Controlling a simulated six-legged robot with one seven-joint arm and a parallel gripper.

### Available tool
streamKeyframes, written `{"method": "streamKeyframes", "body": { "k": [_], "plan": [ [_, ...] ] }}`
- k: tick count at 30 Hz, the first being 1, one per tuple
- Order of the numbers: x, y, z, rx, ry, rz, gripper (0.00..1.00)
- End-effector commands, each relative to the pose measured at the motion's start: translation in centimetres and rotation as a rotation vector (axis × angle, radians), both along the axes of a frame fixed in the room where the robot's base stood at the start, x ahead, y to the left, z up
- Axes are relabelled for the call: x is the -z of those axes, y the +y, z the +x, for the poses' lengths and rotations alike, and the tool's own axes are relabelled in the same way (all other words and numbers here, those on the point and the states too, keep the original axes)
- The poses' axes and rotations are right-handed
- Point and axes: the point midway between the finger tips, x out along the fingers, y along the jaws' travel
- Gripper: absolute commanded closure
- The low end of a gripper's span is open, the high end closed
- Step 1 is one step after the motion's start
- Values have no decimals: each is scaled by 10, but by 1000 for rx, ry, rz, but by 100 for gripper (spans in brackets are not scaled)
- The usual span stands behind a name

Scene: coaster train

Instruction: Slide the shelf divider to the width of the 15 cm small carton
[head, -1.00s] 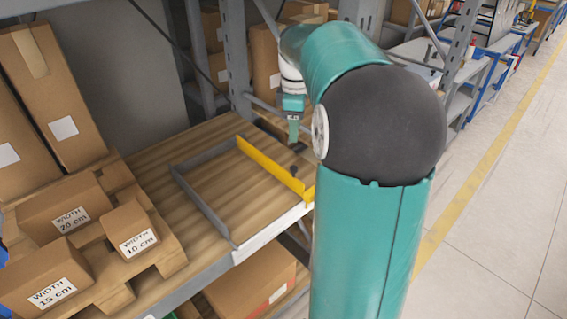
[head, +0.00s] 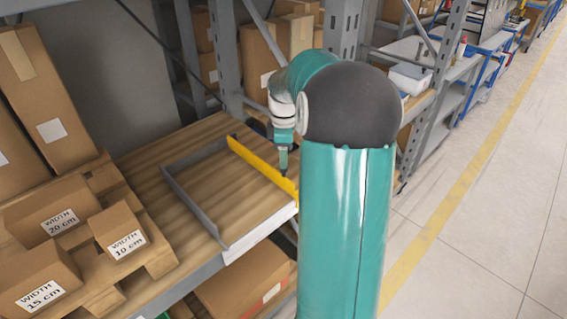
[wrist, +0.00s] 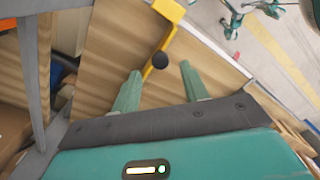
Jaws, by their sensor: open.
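The yellow divider (head: 258,165) stands upright on the wooden shelf, right of a grey rail (head: 192,205) with a gap between them. In the wrist view the yellow divider (wrist: 167,28) carries a black knob (wrist: 160,60). My gripper (wrist: 160,68) is open, with one finger on each side of the knob in that picture; I cannot tell whether the knob is between the fingers in depth. In the head view my gripper (head: 283,174) is at the divider's right side and hides the knob. The 15 cm carton (head: 38,278) sits at the lower left, its label facing out.
Tall cartons (head: 48,100) stand behind. A grey rack post (head: 222,55) rises near my arm. The shelf between rail and divider is clear.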

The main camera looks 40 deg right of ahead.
Motion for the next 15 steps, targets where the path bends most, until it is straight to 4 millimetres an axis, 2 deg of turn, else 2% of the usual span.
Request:
{"method": "streamKeyframes", "body": {
  "k": [1,6,15],
  "plan": [
    [10,0,-1,-1,3,3,55],
    [31,0,0,-2,1,1,55],
    [37,0,1,-1,0,0,55]
  ]
}}
